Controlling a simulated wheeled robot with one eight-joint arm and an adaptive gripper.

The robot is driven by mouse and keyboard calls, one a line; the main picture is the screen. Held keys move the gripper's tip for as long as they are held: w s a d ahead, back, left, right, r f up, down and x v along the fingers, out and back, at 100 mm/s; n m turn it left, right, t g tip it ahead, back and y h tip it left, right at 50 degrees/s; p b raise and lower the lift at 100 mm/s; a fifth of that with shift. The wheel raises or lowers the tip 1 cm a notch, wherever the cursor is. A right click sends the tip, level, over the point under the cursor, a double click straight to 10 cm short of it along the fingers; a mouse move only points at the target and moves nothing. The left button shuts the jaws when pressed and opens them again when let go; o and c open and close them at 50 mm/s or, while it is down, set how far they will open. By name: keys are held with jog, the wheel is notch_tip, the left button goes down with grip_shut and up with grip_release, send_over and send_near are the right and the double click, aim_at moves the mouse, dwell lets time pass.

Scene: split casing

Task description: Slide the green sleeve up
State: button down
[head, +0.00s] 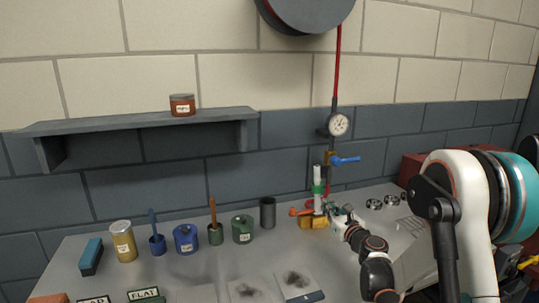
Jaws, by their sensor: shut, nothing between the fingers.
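A white upright post (317,174) stands on the bench at the right, with a yellow-orange base (312,222) at its foot. A green sleeve (319,188) is around the post, partway up it. My gripper (336,209) is just right of the post, below the level of the sleeve. It is shut and holds nothing. It looks apart from the sleeve, but it is too small here to tell whether it touches the post.
An orange handle (299,212) sticks out left of the post. A red hose (337,65), a gauge (338,125) and a blue valve lever (346,160) are behind and above. A dark cup (268,212) stands left. Several metal rings (375,204) lie right.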

aim_at(320, 191)
jog(key=shift+x, duration=1.9)
jog(key=shift+r+p, duration=0.9)
jog(key=shift+r, duration=1.05)
jog(key=shift+f+b, duration=0.35)
jog(key=shift+b, duration=0.05)
jog(key=b+v, duration=0.1)
jog(key=v, duration=0.8)
dwell(0.4)
